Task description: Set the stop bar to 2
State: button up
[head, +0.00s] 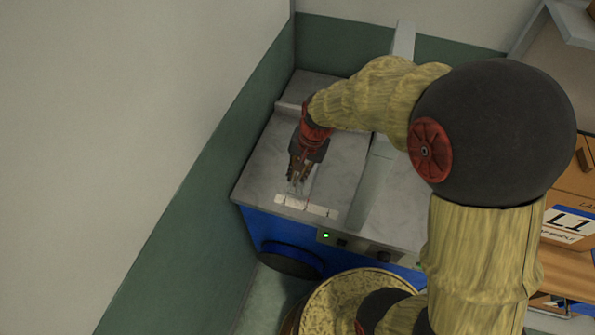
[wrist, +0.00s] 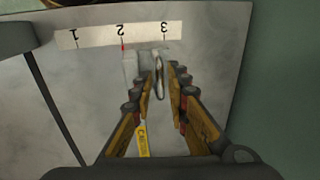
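The stop bar (wrist: 130,67) shows in the wrist view as a pale block with a thin grey upright grip (wrist: 159,76). It lies just below a white scale strip (wrist: 97,35) marked 1, 2 and 3, seen upside down. A small red mark (wrist: 122,46) lines up with the 2 near the bar's left edge. My gripper (wrist: 161,72) points down at the bar, one finger on each side of the grip, with narrow gaps seeming to show. In the head view my gripper (head: 300,178) is low over the bench, near the white strip (head: 305,206); the bar is mostly hidden there.
The grey worktop (head: 250,183) has a long raised channel (head: 372,180) to the right of my gripper. A blue front panel (head: 270,228) carries a green light (head: 326,236). A green and white wall stands close on the left. Boxes labelled L1 (head: 568,222) stand at right.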

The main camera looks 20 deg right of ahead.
jog(key=shift+r, duration=0.1)
notch_tip(320, 180, up, 12)
jog(key=s+d, duration=0.1)
jog(key=d, duration=0.1)
jog(key=shift+s, duration=0.15)
jog(key=shift+s+f, duration=0.1)
jog(key=shift+f, duration=0.15)
dwell(0.5)
